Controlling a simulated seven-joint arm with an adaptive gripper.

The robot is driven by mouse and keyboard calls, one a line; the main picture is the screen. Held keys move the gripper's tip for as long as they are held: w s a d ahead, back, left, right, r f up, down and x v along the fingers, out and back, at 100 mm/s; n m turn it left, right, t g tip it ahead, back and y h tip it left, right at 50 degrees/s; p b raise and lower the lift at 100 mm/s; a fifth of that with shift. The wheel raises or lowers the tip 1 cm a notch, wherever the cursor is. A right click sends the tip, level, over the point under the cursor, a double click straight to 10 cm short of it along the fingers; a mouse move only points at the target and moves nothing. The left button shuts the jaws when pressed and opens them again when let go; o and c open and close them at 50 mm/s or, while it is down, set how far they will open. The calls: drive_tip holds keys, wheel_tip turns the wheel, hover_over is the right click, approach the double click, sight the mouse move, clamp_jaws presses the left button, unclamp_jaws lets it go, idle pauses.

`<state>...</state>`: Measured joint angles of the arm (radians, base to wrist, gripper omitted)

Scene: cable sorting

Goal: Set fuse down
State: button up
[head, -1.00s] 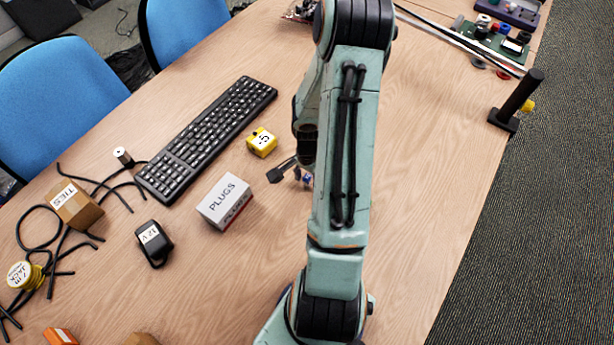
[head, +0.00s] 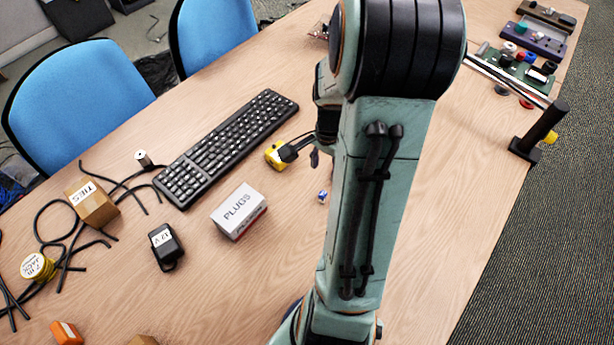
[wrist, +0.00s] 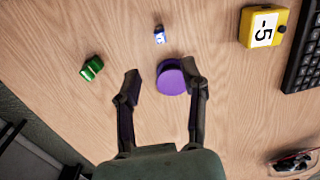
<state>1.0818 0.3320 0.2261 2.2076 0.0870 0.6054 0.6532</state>
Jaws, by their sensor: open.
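A small blue-and-white piece, probably the fuse (head: 322,196), lies on the bare wood between the PLUGS box and my arm. In the wrist view a small blue-and-white piece (wrist: 159,35) lies beyond my fingertips, clear of both. My gripper (head: 302,153) is open above the table. In the wrist view my gripper (wrist: 160,80) has its fingers well apart. A purple disc (wrist: 172,78) shows between them, close to the right finger; I cannot tell whether it touches. A green piece (wrist: 91,68) lies left of the left finger.
A yellow block marked -5 (wrist: 263,27) sits by the keyboard (head: 225,148); my gripper partly hides it in the head view. The PLUGS box (head: 239,211), 12V adapter (head: 166,246) and TIES box (head: 92,204) stand left. A black post (head: 540,131) stands near the right table edge.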

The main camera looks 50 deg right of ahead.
drive_tip(key=a+r+n, duration=0.5)
drive_tip(key=a, duration=0.3)
drive_tip(key=a+r+n, duration=0.4)
drive_tip(key=a+n, duration=0.2)
drive_tip(key=a, duration=0.3)
drive_tip(key=s+a+r+n, duration=0.2)
drive_tip(key=s+a+n, duration=0.4)
drive_tip(key=a+n, duration=0.2)
drive_tip(key=shift+r+y, duration=0.3)
drive_tip(key=shift+y, duration=0.1)
idle(0.6)
